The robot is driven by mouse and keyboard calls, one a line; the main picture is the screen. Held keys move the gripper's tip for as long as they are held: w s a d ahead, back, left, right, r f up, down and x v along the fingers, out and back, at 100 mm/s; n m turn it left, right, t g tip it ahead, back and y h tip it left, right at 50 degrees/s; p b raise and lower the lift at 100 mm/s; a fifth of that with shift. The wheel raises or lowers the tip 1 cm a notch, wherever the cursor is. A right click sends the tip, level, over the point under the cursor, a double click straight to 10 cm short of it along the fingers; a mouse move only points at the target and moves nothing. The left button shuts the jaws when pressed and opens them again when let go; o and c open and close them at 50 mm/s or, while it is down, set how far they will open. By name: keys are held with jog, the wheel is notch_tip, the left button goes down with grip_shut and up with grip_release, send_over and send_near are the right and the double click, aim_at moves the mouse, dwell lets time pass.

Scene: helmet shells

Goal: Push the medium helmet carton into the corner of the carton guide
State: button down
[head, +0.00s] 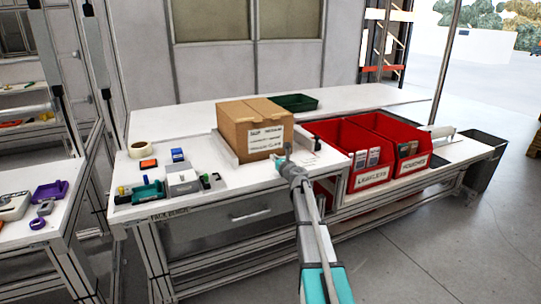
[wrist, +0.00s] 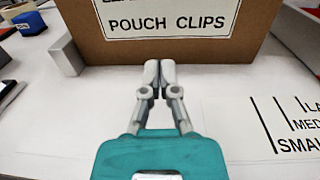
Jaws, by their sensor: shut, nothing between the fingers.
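The brown helmet carton (head: 240,133) stands upright on the white bench, a white label on its front. It fills the top of the wrist view (wrist: 90,35), its label ending in "POUCH CLIPS". A grey upright plate (head: 224,150), seemingly part of the carton guide, stands along its left side. A grey block end also shows left of the carton in the wrist view (wrist: 65,54). My gripper (wrist: 153,72) is shut and empty, fingertips at the carton's lower front face; I cannot tell whether they touch. In the head view my gripper (head: 287,155) is before the carton's right front.
A printed size sheet (wrist: 265,128) lies right of my gripper. Red bins (head: 368,177) of leaflets and pouches stand to the right. A green tray (head: 296,102) is behind the carton. Small tools, blocks and a tape roll (head: 142,149) lie to the left.

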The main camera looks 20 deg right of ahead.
jog(key=s, duration=0.6)
jog(key=shift+s+d, duration=0.3)
jog(key=shift+s, duration=0.1)
